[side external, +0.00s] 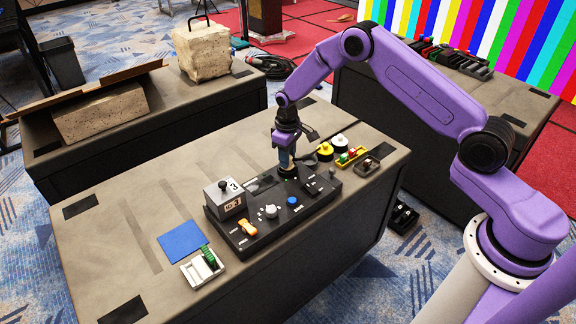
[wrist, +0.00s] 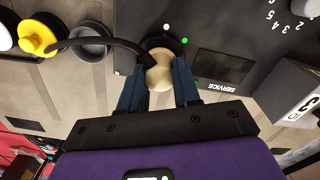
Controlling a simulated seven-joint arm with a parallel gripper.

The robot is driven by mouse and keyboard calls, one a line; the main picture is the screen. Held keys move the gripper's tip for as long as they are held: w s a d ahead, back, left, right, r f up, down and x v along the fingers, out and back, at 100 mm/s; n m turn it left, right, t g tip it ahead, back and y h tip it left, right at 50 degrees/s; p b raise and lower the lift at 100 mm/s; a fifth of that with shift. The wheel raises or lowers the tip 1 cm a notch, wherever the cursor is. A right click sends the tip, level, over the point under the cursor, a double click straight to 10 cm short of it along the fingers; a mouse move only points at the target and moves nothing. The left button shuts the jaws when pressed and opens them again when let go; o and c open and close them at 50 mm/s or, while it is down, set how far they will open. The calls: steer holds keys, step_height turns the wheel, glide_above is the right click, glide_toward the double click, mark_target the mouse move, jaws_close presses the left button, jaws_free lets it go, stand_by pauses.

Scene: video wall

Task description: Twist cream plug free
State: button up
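The cream plug (wrist: 159,72) sits at a round black socket (wrist: 176,45) on the black control panel (side external: 262,237). A black cable (wrist: 98,42) runs from beside the plug to the left in the wrist view. My gripper (wrist: 160,78) points down at the panel's far side, its two blue fingers on either side of the plug and appearing to touch it. In the side view, my gripper (side external: 287,164) hides most of the plug. Whether the plug is seated fully in the socket cannot be told.
The panel carries a grey box (side external: 225,201), an orange switch (side external: 248,228), a white knob (side external: 271,211) and a blue button (side external: 292,201). Yellow (side external: 325,150) and white (side external: 338,142) round pieces stand behind the panel, near a yellow tray (side external: 351,157). A blue mat (side external: 182,240) and white tray (side external: 195,275) lie left.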

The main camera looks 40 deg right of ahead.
stand_by(0.3)
steer(key=shift+n, duration=1.4)
steer(key=shift+n, duration=1.4)
steer(key=shift+n, duration=1.4)
